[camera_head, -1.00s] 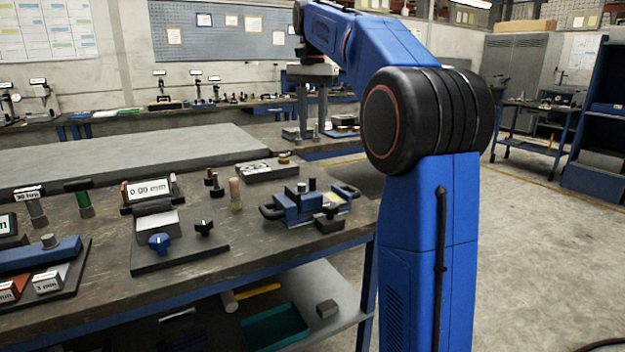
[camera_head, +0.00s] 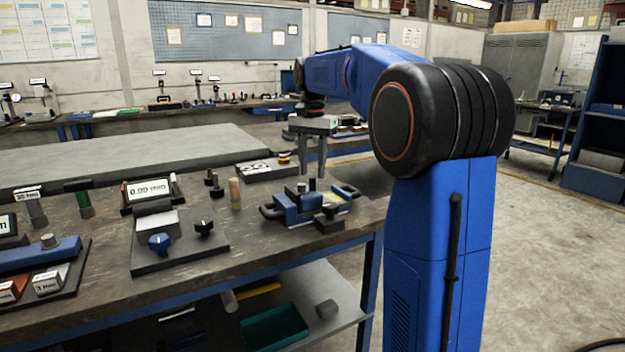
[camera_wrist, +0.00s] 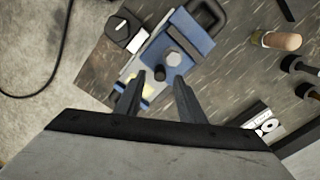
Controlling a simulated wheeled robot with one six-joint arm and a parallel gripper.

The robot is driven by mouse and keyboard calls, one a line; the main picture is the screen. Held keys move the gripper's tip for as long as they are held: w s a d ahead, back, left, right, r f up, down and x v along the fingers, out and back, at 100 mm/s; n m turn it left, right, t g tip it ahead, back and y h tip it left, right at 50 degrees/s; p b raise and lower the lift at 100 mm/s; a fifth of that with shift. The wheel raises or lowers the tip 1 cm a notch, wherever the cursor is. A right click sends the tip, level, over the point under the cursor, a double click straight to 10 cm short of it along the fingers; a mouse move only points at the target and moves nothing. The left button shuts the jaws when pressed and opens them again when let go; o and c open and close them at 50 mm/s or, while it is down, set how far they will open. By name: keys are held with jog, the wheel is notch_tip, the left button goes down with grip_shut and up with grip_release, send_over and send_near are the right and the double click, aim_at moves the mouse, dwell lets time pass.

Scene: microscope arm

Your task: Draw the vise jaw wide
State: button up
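The vise appears to be the blue device with dark looped handles (camera_head: 290,208) near the right end of the bench. In the wrist view its blue body (camera_wrist: 190,38) has a dark and a grey round post on top, with a pale yellowish patch beside it. A black block (camera_head: 328,220) sits at its front right. My gripper (camera_head: 314,174) points down above the device. I cannot clearly tell which part is the moving jaw.
A wooden-handled tool (camera_head: 235,194) stands left of the device. A low grey block with a label (camera_head: 266,172) lies behind it. A panel with a blue knob (camera_head: 160,243) and a digital display (camera_head: 149,190) are farther left. The bench edge and open floor are to the right.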

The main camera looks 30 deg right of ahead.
aim_at(313, 177)
jog(key=shift+f, duration=1.95)
grip_shut()
